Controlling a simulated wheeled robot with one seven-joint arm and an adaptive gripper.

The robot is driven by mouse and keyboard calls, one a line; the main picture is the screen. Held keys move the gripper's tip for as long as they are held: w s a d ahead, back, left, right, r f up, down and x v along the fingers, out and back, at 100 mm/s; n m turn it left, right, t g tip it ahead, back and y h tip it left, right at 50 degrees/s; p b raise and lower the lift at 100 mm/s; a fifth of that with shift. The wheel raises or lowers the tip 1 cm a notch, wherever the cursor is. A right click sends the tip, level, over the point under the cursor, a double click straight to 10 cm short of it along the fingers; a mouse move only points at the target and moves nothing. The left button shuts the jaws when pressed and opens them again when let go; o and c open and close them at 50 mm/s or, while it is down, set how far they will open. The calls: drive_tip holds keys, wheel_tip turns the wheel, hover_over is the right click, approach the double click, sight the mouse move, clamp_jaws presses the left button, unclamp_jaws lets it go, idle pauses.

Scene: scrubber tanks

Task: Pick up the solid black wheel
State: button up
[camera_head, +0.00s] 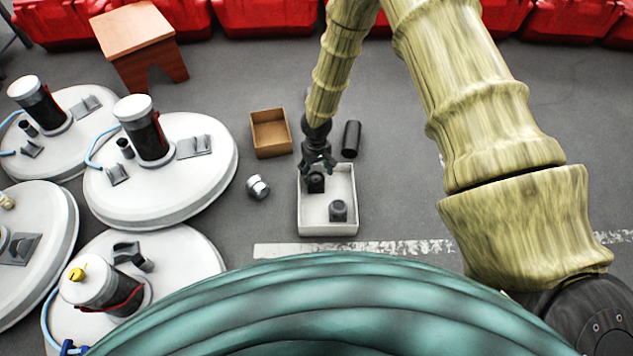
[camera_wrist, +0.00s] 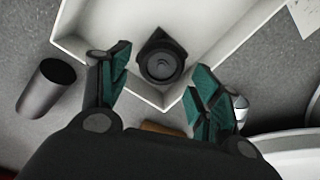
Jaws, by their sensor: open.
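My gripper (camera_head: 318,165) is open above the far end of a white tray (camera_head: 328,230). A dark round piece with a ringed centre and a squarish, angular outer part (camera_head: 316,183) lies in the tray below it. In the wrist view this piece (camera_wrist: 162,62) shows between and beyond the two teal-padded fingers, and neither finger visibly touches it. A second dark grey piece (camera_head: 338,210) with a rounded top sits in the near part of the tray. I cannot tell for sure which of them is the solid black wheel.
A black cylinder (camera_head: 351,138) stands beside the tray, to the right of an open brown box (camera_head: 270,133). A white and grey piece (camera_head: 257,187) lies left of the tray. Large round white tanks (camera_head: 190,195) fill the left.

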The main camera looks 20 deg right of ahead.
sight(316, 177)
drive_tip(key=shift+a+f+b, duration=0.1)
drive_tip(key=shift+f+b, duration=1.05)
drive_tip(key=shift+f, duration=1)
drive_tip(key=c, duration=0.8)
